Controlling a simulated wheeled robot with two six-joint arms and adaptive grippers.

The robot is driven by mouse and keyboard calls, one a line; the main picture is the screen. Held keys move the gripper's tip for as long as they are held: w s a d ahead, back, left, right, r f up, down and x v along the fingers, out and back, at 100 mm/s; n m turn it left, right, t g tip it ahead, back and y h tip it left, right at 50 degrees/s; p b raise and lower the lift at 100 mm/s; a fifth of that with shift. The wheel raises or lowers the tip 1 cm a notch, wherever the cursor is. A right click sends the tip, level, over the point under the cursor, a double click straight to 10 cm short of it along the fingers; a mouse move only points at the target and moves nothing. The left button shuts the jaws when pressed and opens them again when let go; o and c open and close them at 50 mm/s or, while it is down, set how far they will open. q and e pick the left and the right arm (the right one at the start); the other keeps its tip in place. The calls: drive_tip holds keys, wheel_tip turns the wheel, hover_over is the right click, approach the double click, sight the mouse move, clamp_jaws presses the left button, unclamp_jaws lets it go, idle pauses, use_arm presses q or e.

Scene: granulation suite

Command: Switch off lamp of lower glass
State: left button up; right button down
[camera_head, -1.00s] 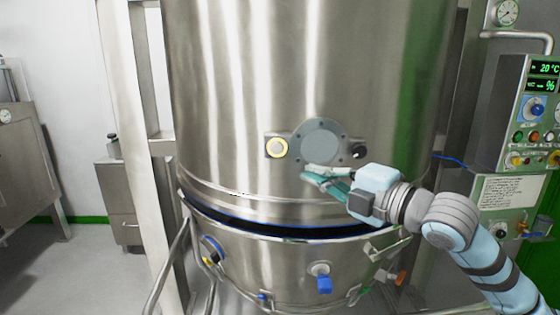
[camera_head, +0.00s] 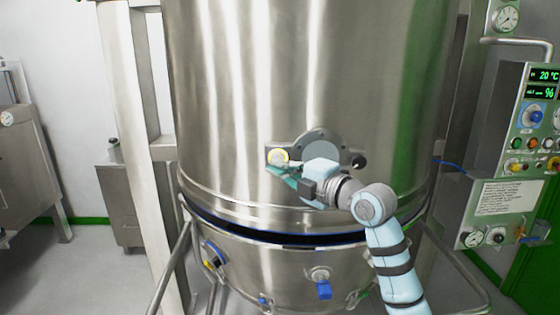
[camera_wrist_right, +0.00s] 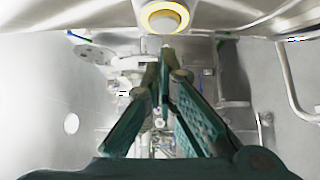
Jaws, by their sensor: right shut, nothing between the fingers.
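The lower glass (camera_head: 322,146) is a round grey port on the steel vessel, partly hidden behind my right gripper. At its left end is the lamp's button (camera_head: 278,156), ringed in glowing yellow. In the right wrist view the ringed button (camera_wrist_right: 165,17) is at the top middle, just beyond the fingertips. My right gripper (camera_head: 274,169) has green fingers and is shut and empty. Its tips are right at the lower edge of the button in the head view; whether they touch it I cannot tell. My left gripper is not in view.
The tall steel vessel (camera_head: 250,80) fills the middle. A dark seam (camera_head: 270,236) runs around it below the port. A control panel (camera_head: 530,130) with dials and buttons is at the right. A steel post (camera_head: 135,150) stands at the left.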

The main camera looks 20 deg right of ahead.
drive_tip(key=shift+w+d, duration=0.5)
drive_tip(key=shift+w, duration=0.3)
